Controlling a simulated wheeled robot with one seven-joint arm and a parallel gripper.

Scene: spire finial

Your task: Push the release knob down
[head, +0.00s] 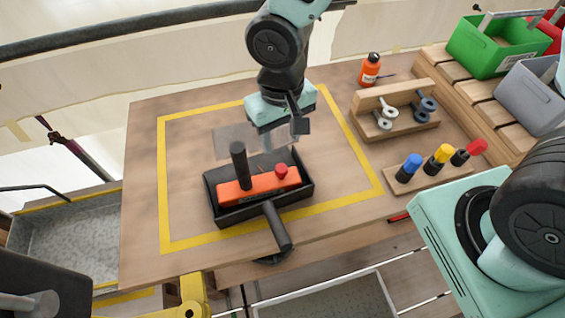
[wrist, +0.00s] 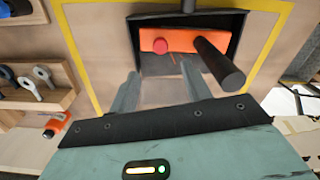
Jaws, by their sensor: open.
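The red release knob (head: 281,170) stands on top of an orange block (head: 258,186) inside a black tray (head: 224,217). In the wrist view the knob (wrist: 160,44) is left of an upright black handle (wrist: 219,62). My gripper (wrist: 162,78) is open, with its two fingers apart and nothing seen between them. In the head view my gripper (head: 272,130) is above the board, behind the tray. It is apart from the knob, whose top is uncovered. The fingertips are hard to make out in the head view.
The black handle (head: 240,166) rises left of the knob. Another dark handle (head: 277,226) sticks out at the tray's front. To the right stand a wooden holder with rings (head: 397,112), an orange bottle (head: 370,70) and a rack of coloured-top pegs (head: 437,160). The board left of the tray is clear.

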